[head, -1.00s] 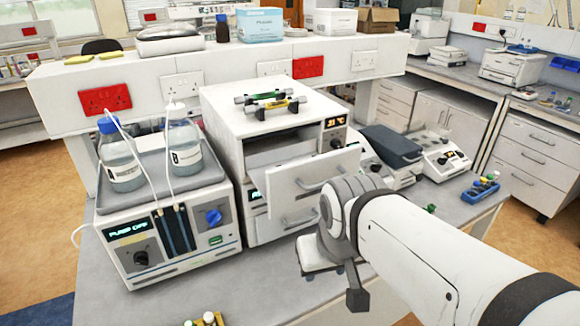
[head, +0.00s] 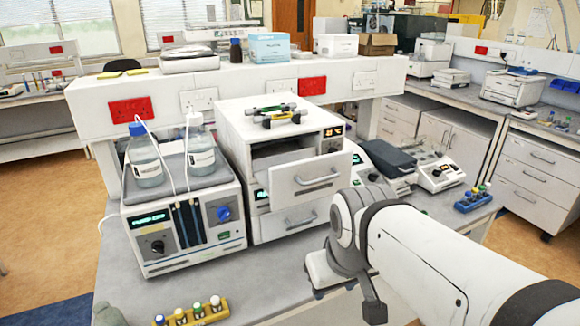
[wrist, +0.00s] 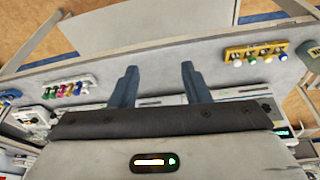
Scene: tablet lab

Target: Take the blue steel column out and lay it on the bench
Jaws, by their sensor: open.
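A white column oven (head: 232,128) stands on the bench (head: 255,285), its upper drawer (head: 325,172) pulled open. The drawer's inside is mostly hidden behind its front, and I see no blue steel column in either view. On the oven's top lie two capped columns, a green-marked one (head: 273,108) and a yellow-marked one (head: 283,118). My gripper is in front of the oven at the end of my arm; its fingers are hard to make out in the head view. In the wrist view my gripper (wrist: 158,78) is open, with nothing between the two fingers.
A pump unit (head: 185,225) with two bottles stands left of the oven. A yellow vial rack (head: 190,314) is at the front, and a blue rack (head: 473,200) is at the right. Bare bench lies in front of the oven.

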